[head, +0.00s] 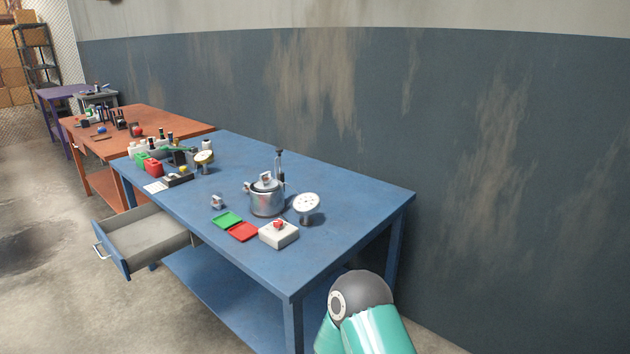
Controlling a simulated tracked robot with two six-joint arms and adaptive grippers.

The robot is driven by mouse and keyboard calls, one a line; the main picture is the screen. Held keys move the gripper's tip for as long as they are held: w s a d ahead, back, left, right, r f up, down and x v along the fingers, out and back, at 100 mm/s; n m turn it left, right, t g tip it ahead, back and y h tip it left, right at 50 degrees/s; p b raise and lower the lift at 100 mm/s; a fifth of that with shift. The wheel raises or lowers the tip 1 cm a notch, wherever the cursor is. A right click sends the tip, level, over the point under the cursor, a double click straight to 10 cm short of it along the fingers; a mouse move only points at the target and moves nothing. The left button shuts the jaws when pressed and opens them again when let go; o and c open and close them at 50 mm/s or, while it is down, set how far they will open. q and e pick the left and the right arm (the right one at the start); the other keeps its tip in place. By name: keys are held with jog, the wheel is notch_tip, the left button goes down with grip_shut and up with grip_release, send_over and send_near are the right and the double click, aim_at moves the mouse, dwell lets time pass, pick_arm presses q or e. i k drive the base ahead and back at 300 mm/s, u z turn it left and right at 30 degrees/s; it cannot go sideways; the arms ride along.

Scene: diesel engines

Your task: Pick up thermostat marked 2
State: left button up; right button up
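No thermostat with a readable 2 shows in the head view. A small grey metallic part (217,201) stands on the blue table (335,190), left of a steel pot (267,199); it may be a thermostat, but it is too small to tell and no mark on it can be read. Neither of my grippers is in view. Only a teal and grey link of my own arm shows at the bottom right, in front of the table's near corner.
Green (227,219) and red (243,232) trays, a white box with a red button (278,234) and a round dial on a stand (306,205) are near the pot. An open drawer (140,240) juts out left. Bottles and cans crowd the far end.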

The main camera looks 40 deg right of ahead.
aim_at(262, 178)
jog(key=z, duration=0.2)
jog(key=i, duration=1)
jog(key=u, duration=0.05)
